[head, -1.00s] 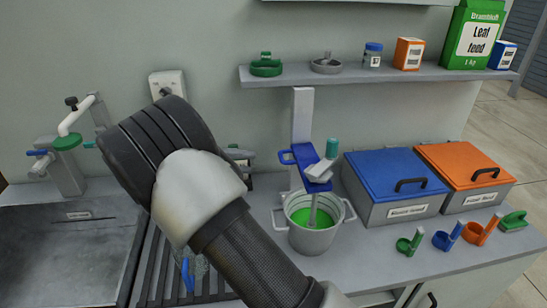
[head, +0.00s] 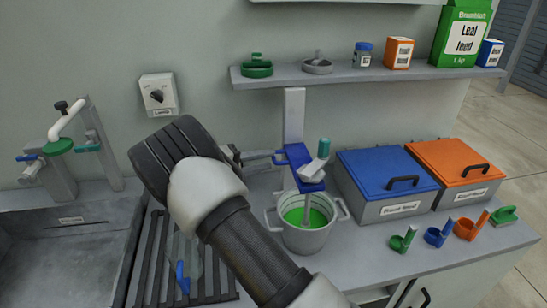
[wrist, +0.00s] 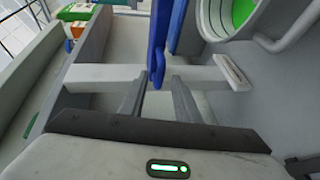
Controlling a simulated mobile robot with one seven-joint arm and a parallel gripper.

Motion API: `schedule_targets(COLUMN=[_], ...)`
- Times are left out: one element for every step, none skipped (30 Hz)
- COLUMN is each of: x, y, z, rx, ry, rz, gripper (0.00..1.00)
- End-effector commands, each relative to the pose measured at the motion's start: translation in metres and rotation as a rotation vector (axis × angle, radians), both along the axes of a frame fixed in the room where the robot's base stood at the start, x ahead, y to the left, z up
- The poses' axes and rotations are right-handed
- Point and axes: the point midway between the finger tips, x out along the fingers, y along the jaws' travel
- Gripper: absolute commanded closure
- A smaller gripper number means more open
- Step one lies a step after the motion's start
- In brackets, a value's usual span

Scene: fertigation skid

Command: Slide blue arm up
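The blue arm (head: 303,166) sits on a pale upright post (head: 293,115) in the head view. It carries a grey stirrer (head: 312,168) with a green-topped cap, and the shaft reaches down into a pot (head: 308,238) of green liquid. A small blue handle sticks out from the arm's left side. My gripper (head: 268,157) is at this handle, coming from the left. In the wrist view, the two fingers are apart, with the end of the blue handle (wrist: 157,62) between their tips. I see gaps beside the handle; no firm grip shows.
A blue-lidded bin (head: 385,178) and an orange-lidded bin (head: 463,165) stand right of the pot. A shelf (head: 350,76) with several items is above and behind. A sink (head: 65,245) is at left. Small coloured scoops (head: 437,234) lie at front right.

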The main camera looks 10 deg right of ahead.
Motion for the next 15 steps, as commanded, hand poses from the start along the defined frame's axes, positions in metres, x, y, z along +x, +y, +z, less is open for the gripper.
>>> schedule_targets(x=[0.003, 0.004, 0.007, 0.008, 0.010, 0.011, 0.012, 0.013, 0.013, 0.014, 0.014, 0.014, 0.014, 0.014, 0.014], y=[-0.009, -0.013, -0.018, -0.021, -0.024, -0.027, -0.029, -0.030, -0.032, -0.033, -0.034, -0.034, -0.034, -0.034, -0.034], z=[-0.001, -0.002, -0.003, -0.004, -0.004, -0.005, -0.005, -0.006, -0.006, -0.006, -0.007, -0.007, -0.007, -0.007, -0.007], rx=[-0.001, 0.000, 0.000, 0.000, 0.000, 0.000, 0.000, 0.000, 0.000, 0.001, 0.001, 0.001, 0.001, 0.001, 0.001], ry=[0.001, 0.001, 0.001, -0.001, -0.001, -0.001, -0.001, -0.001, -0.001, 0.000, 0.000, 0.000, -0.001, -0.001, -0.001], rz=[-0.004, -0.003, -0.003, -0.002, -0.002, -0.001, -0.001, -0.001, -0.001, -0.001, -0.001, -0.001, 0.000, 0.000, 0.000], gripper=[0.71, 0.71, 0.71, 0.71, 0.71, 0.71, 0.71, 0.71, 0.71, 0.71, 0.71, 0.71, 0.71, 0.71, 0.71])
